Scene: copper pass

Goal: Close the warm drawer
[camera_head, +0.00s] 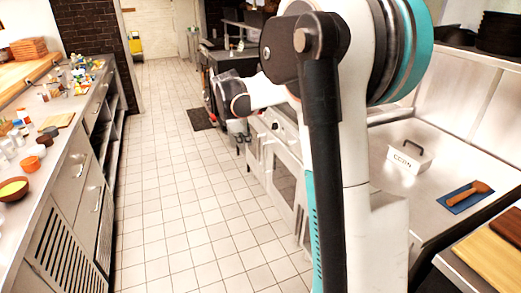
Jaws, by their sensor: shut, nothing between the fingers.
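My arm reaches forward from the right of the picture, along the right-hand row of steel kitchen units. My gripper (239,130) is small and dark below the wrist, near the far part of that row. It looks shut and empty, and its fingertips are hard to make out. The steel fronts (284,180) of the right-hand row have knobs and handles and lie partly behind my arm. I cannot tell which front is the warm drawer, or how far it stands open. I cannot tell whether my gripper touches any front.
A tiled floor aisle (170,190) runs clear down the middle. On the right counter are a white handled bin (408,160) and a wooden tool on a blue mat (450,203). A dark floor mat (203,119) lies ahead.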

